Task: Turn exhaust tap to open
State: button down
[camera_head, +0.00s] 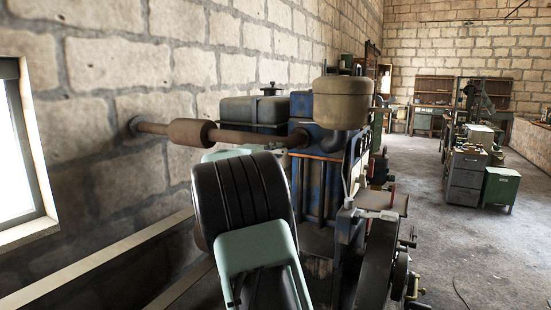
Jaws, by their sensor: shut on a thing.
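The rusty exhaust pipe (245,137) runs from the stone wall at the left, through a thicker muffler (188,132), to the top of the blue engine (330,140). I cannot make out the exhaust tap. My own black and pale green arm link rises in the lower middle and covers part of the engine's left side and the space below the pipe. My gripper does not show; it may be behind this link. What it touches or holds cannot be seen.
A rounded tan tank (342,102) sits on the engine, with a grey-green tank (254,109) behind the pipe. A dark flywheel (376,265) stands at the engine's lower right. Cabinets (466,178) stand farther right. The concrete floor (470,240) between is mostly clear.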

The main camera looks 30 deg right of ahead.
jog(key=shift+m, duration=0.3)
dwell(0.4)
jog(key=c, duration=1.9)
grip_release()
jog(key=v, duration=1.2)
jog(key=shift+a, duration=0.1)
